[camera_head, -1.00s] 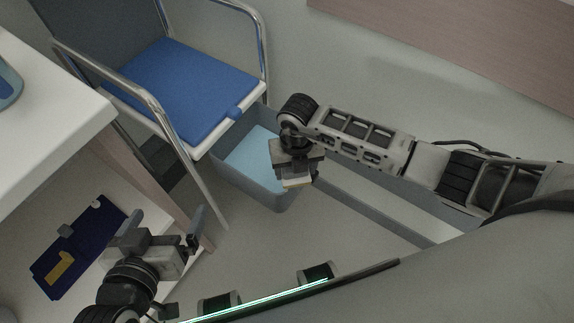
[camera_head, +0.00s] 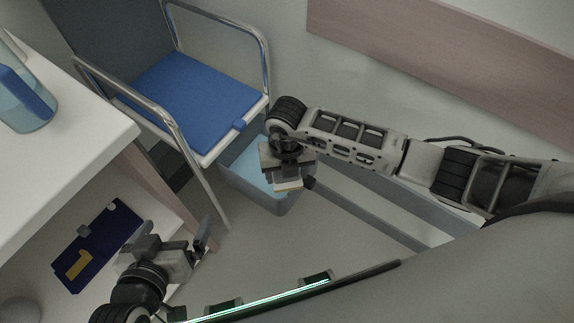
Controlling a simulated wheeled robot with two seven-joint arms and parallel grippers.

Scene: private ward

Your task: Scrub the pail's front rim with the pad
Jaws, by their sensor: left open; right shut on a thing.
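The pail (camera_head: 252,192) is a grey-blue bin on the floor beside the chair, with light blue content (camera_head: 245,165) inside. My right gripper (camera_head: 287,181) reaches down over the pail's right part and is shut on the pad (camera_head: 288,185), of which a pale, tan-edged strip shows. The pad appears close to the pail's rim; I cannot tell whether it touches. The gripper and arm hide part of the rim. My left gripper (camera_head: 201,243) is open and empty at the lower left, well away from the pail.
A white table (camera_head: 85,140) with a blue bottle (camera_head: 25,98) stands at left. A dark blue case (camera_head: 95,250) lies on its lower shelf. A grey floor rail (camera_head: 385,210) runs right.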

